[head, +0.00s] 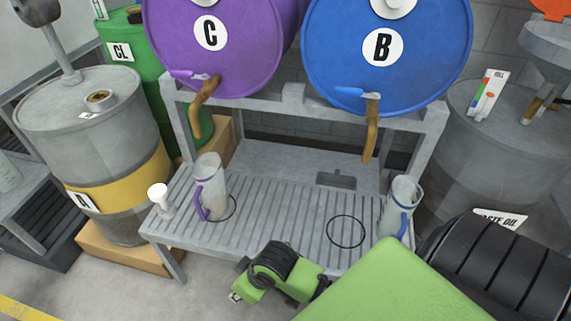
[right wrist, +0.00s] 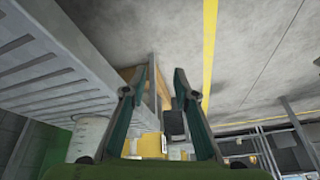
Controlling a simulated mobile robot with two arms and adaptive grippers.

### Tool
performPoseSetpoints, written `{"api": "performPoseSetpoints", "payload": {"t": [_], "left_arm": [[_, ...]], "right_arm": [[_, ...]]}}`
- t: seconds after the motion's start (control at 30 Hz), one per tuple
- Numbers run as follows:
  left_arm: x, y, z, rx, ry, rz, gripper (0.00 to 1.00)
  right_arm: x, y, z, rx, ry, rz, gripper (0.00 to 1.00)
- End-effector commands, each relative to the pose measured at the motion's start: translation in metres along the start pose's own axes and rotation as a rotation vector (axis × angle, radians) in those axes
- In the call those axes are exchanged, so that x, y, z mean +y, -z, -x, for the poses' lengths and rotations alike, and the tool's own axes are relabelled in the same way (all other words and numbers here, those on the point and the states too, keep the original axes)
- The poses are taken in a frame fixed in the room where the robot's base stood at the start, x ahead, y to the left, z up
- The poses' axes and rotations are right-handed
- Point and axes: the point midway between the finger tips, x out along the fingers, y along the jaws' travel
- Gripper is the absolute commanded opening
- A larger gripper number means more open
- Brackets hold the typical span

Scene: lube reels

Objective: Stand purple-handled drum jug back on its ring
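The purple-handled jug (head: 211,180) is a clear grey jug that looks upright on the left of the slatted rack, below drum C. Its purple handle faces left-front. A thin dark ring (head: 235,208) shows at the right of its base; the jug hides the ring's left part, and the jug looks off-centre to the left. My right gripper (right wrist: 165,75) is open in the right wrist view, with nothing seen between its fingers. In the head view its green and black wrist is in front of the rack, with the fingertips hard to make out. My left gripper is not in view.
A blue-handled jug (head: 402,200) stands at the rack's right end, beside an empty ring (head: 346,231). Taps hang from the purple drum (head: 240,60) and blue drum (head: 420,70). A white-topped object (head: 158,192) stands at the rack's left corner. The rack's middle (head: 285,215) is clear.

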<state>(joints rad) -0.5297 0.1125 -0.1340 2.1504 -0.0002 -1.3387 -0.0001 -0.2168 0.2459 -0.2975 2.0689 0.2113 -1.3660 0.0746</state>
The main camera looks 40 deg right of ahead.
Motion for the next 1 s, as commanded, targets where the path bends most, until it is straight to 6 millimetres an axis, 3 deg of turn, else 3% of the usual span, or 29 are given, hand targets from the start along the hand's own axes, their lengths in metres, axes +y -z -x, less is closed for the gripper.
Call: {"api": "performPoseSetpoints", "payload": {"t": [0.03, 0.1, 0.2, 0.3, 1.0], "left_arm": [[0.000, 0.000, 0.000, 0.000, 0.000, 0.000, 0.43], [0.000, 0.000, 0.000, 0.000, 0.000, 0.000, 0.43], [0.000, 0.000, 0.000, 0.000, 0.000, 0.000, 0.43], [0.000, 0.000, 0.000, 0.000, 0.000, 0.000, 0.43], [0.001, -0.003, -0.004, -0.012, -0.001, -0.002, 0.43]], "right_arm": [[0.002, -0.031, -0.001, -0.032, -0.021, -0.037, 0.27], [0.011, -0.063, 0.002, -0.066, -0.062, -0.068, 0.27], [0.021, -0.097, 0.006, -0.106, -0.109, -0.095, 0.27], [0.027, -0.117, 0.010, -0.131, -0.137, -0.108, 0.27], [0.029, -0.124, 0.007, -0.148, -0.144, -0.109, 0.27]]}}
